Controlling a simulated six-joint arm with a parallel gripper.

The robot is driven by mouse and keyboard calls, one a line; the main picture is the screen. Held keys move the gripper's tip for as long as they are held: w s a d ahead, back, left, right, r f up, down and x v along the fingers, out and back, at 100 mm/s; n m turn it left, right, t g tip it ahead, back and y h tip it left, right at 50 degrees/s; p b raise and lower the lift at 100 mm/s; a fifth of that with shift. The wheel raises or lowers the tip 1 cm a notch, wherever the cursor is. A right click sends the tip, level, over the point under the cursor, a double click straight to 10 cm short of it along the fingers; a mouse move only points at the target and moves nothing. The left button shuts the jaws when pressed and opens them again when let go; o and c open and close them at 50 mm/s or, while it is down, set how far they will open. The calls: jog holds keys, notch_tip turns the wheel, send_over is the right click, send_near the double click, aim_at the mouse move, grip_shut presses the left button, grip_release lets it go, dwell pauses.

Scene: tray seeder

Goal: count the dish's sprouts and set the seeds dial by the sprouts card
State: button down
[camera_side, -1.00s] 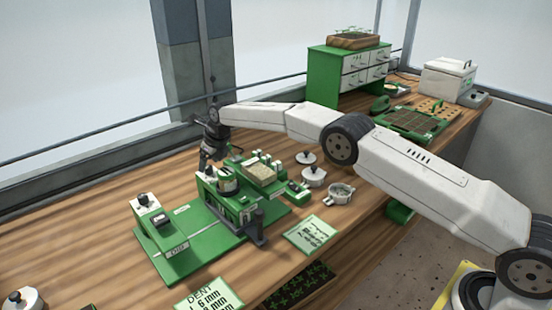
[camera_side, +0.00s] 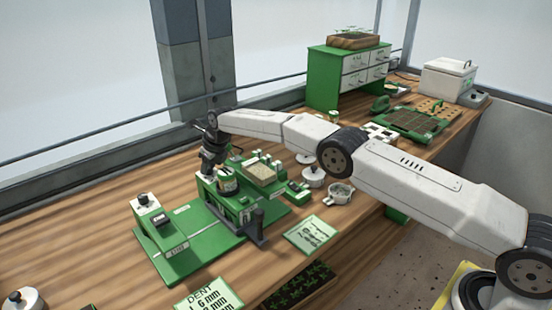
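My gripper (camera_side: 210,172) points down at the back left edge of the green seeder (camera_side: 243,215); it is small and dark, so I cannot tell if its fingers are apart or touching anything. A round dark-banded dial or cup (camera_side: 228,184) sits on the seeder just right of it. A shallow pale dish (camera_side: 341,191) stands to the right on the bench, with greenish bits inside too small to count. A green-edged card (camera_side: 311,234) lies in front of it; its writing is unreadable. Another card (camera_side: 208,294), headed DENT, lies at the front edge.
A control box with a knob (camera_side: 146,200) stands at the seeder's left end. Lidded white pots (camera_side: 313,176) stand near the dish. A drawer cabinet (camera_side: 350,75), a seed tray (camera_side: 414,122) and a white box (camera_side: 447,80) are farther back. The bench's left side is mostly clear.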

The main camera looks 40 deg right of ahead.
jog(key=shift+n+y, duration=0.3)
jog(key=shift+n, duration=0.4)
jog(key=shift+c, duration=1.8)
grip_release()
jog(key=shift+r, duration=0.3)
jog(key=v, duration=0.7)
jog(key=shift+r, duration=0.15)
